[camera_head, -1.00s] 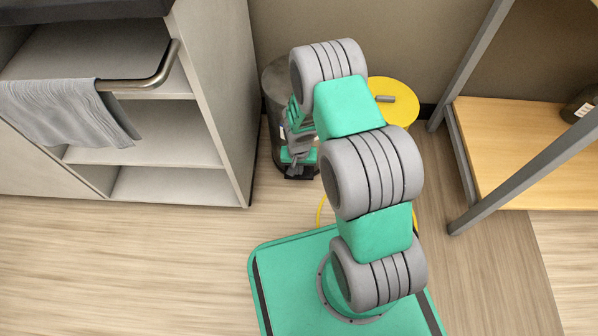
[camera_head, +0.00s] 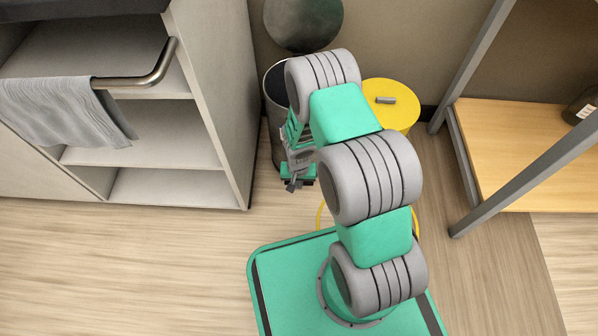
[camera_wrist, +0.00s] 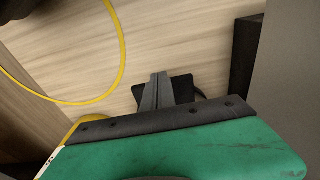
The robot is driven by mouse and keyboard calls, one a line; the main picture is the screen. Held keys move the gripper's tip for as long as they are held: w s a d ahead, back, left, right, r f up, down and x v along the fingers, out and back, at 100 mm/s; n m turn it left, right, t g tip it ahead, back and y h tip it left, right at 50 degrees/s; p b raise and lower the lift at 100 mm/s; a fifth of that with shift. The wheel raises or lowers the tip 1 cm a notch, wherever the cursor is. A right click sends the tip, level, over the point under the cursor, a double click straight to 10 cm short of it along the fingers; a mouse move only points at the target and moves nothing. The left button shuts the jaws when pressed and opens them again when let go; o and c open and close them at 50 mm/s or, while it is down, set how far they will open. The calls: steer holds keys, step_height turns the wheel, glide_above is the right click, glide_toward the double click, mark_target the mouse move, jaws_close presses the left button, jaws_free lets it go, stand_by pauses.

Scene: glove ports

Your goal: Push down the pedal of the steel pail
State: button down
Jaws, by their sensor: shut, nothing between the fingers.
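The steel pail (camera_head: 273,96) stands between the cabinet and the yellow-lidded bin, partly hidden by my arm. Its round lid (camera_head: 303,22) is raised up against the wall and its dark opening shows. My gripper (camera_head: 291,186) is low in front of the pail, pointing down. In the wrist view my gripper (camera_wrist: 155,84) is shut and empty, its fingertips over the dark pedal (camera_wrist: 180,88). The fingers overlap the pedal, and the wrist view does not clearly show the contact. The pedal is hidden behind my gripper in the head view.
A yellow-lidded bin (camera_head: 398,95) stands close to the pail's right. A cabinet (camera_head: 222,110) with open shelves and a towel (camera_head: 62,112) on its rail is at the left. A wooden shelf unit (camera_head: 520,150) is at the right. A yellow hoop (camera_wrist: 122,60) lies on the floor.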

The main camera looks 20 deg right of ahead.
step_height(320, 180, up, 8)
steer(key=p, duration=0.3)
steer(key=shift+s+a+f+p, duration=0.15)
steer(key=shift+s+p, duration=0.25)
stand_by(0.3)
